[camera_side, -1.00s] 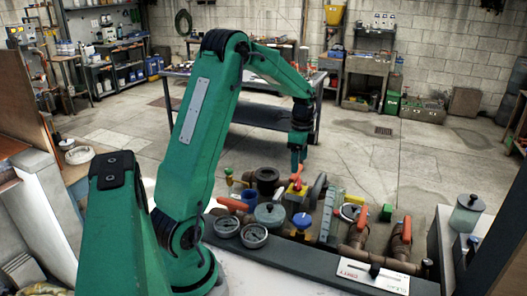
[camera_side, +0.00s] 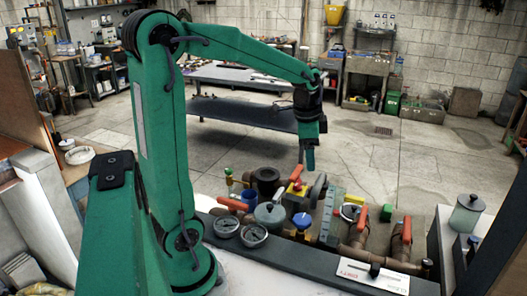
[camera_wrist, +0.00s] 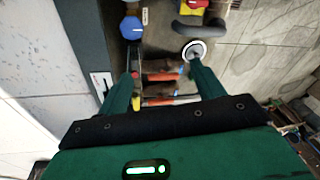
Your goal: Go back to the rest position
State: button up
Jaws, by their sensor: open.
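My gripper (camera_side: 310,160) hangs fingers-down above the pit of pipes and valves, clear of everything below it. In the wrist view my gripper (camera_wrist: 165,68) is open, its two green fingers spread with nothing held between them. In the wrist view the blue knob (camera_wrist: 130,27) is at the upper left, and orange handles (camera_wrist: 162,77) show between the fingers.
A labelled card (camera_side: 373,275) lies on the front edge. A lidded jar (camera_side: 467,213) stands at right. A dark workbench (camera_side: 240,112) is behind; air above the pit is free.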

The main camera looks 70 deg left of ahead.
jog(key=s+d+r+n+t, duration=0.3)
jog(key=s+d+n, duration=0.2)
jog(key=s+d, duration=0.7)
jog(key=shift+s+d+n+t+h, duration=0.3)
jog(key=shift+s+d+h, duration=0.1)
jog(key=shift+s, duration=0.2)
dwell(0.4)
